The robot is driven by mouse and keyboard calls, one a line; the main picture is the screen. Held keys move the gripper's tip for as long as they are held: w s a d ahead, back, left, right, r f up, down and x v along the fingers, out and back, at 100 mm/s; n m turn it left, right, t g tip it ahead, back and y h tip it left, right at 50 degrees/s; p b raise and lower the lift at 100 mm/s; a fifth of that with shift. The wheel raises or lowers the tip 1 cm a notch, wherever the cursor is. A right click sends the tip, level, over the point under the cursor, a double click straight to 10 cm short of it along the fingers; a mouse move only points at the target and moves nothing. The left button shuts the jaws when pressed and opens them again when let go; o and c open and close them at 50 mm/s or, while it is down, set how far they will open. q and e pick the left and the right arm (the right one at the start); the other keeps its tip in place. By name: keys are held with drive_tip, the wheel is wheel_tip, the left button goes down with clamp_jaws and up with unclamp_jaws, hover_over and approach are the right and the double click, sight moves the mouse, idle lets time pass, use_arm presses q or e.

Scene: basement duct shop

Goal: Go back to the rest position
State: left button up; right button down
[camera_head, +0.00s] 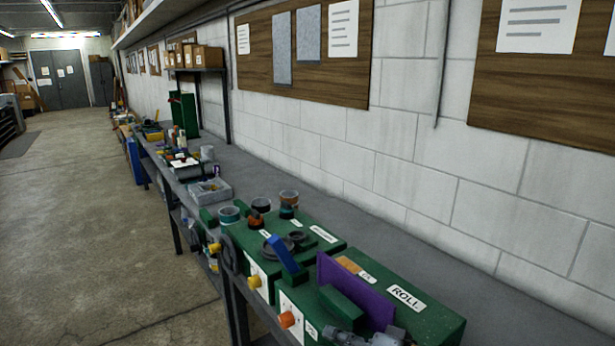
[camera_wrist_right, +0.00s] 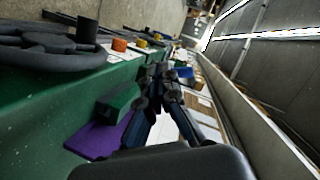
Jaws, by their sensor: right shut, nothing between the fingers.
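My right gripper (camera_head: 362,338) shows only in part at the bottom edge of the head view, in front of the green machine labelled ROLL (camera_head: 430,318). In the right wrist view the dark fingers of my right gripper (camera_wrist_right: 162,78) come together at the tips, shut and empty. A purple plate (camera_head: 372,292) and a green block (camera_head: 341,306) are close to it on the machine. The plate (camera_wrist_right: 90,142) and block (camera_wrist_right: 117,106) also show to the left of the fingers in the wrist view. My left gripper is in neither view.
The grey workbench (camera_head: 350,213) runs along the white block wall. A blue lever (camera_head: 283,254), orange knob (camera_head: 286,319) and dark handwheel (camera_wrist_right: 50,48) stick out from the machines. Jars (camera_head: 289,197) and a grey tray (camera_head: 211,190) stand farther along. The concrete floor (camera_head: 90,230) at left is clear.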

drive_tip(key=s+d+f+n+g+h, duration=0.1)
drive_tip(key=s+d+f+h, duration=0.2)
drive_tip(key=s+f, duration=0.35)
drive_tip(key=s+d+f+n+g+h, duration=0.1)
drive_tip(key=s+d+f+n+h, duration=0.1)
drive_tip(key=s+f, duration=0.45)
drive_tip(key=s+d+f+g+h, duration=0.25)
drive_tip(key=s+d+f, duration=0.2)
drive_tip(key=s, duration=0.25)
drive_tip(key=s+d+f+g+h, duration=0.2)
drive_tip(key=s+d+f+h, duration=0.1)
drive_tip(key=s+d, duration=0.4)
wheel_tip(320, 180, down, 28)
drive_tip(key=s+a+n+g+b, duration=0.1)
drive_tip(key=s+a+b, duration=0.1)
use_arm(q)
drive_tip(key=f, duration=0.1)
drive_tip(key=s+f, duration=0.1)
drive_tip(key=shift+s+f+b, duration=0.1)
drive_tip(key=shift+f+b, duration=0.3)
use_arm(e)
drive_tip(key=s+d+f, duration=0.1)
drive_tip(key=s+f, duration=0.7)
drive_tip(key=s+d+f+g, duration=0.1)
drive_tip(key=s+d+f, duration=0.1)
drive_tip(key=s+f, duration=0.6)
drive_tip(key=shift+s+d+f, duration=0.25)
drive_tip(key=shift+s+f, duration=0.15)
drive_tip(key=shift+f, duration=0.15)
